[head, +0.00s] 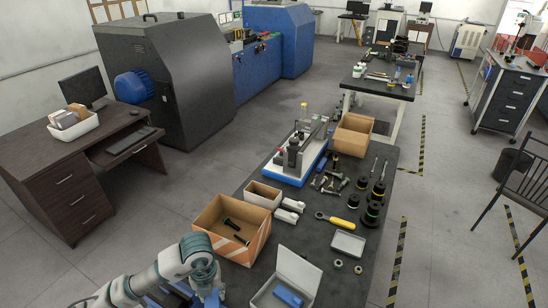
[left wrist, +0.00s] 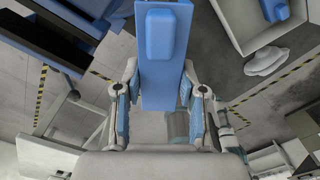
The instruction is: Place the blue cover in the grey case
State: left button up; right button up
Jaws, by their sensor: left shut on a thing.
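My left gripper (head: 207,290) is low in the head view, left of the grey case. In the left wrist view its two fingers (left wrist: 160,85) are shut on a blue cover (left wrist: 165,48), a flat plate with a raised block. The grey case (head: 297,272) lies open at the table's near end. A blue piece (head: 288,297) lies inside it. The case also shows at the upper right of the left wrist view (left wrist: 238,32), apart from the held cover. The cover is mostly hidden in the head view. My right gripper is not in view.
A cardboard box (head: 237,250) with dark bolts stands just beyond my left gripper. A grey tray (head: 347,244), a yellow-handled wrench (head: 340,223), white parts and dark round weights lie beyond the case. The dark table (head: 355,285) is mostly bare to the case's right.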

pick_arm(q)
jog(key=m, duration=0.4)
jog(key=shift+w+a+f+m, duration=0.25)
jog(key=shift+w+a+m, duration=0.05)
jog(key=shift+w+a, duration=0.05)
jog(key=m, duration=0.3)
jog(key=w+m, duration=0.1)
jog(key=m, duration=0.1)
jog(key=shift+d+f+m, duration=0.1)
jog(key=shift+f+m, duration=0.15)
jog(key=shift+m, duration=0.05)
jog(key=m, duration=0.4)
jog(key=shift+w+f, duration=0.2)
jog(key=shift+w, duration=0.1)
jog(key=w+m, duration=0.1)
jog(key=m, duration=0.5)
jog(key=w+a+f+m, duration=0.1)
jog(key=m, duration=0.5)
jog(key=w+a+f+m, duration=0.1)
jog(key=m, duration=0.5)
jog(key=shift+m, duration=0.4)
jog(key=m, duration=0.4)
jog(key=shift+w+a+f+m, duration=0.15)
jog(key=shift+w+f+m, duration=0.05)
jog(key=shift+w+m, duration=0.2)
jog(key=shift+f, duration=0.1)
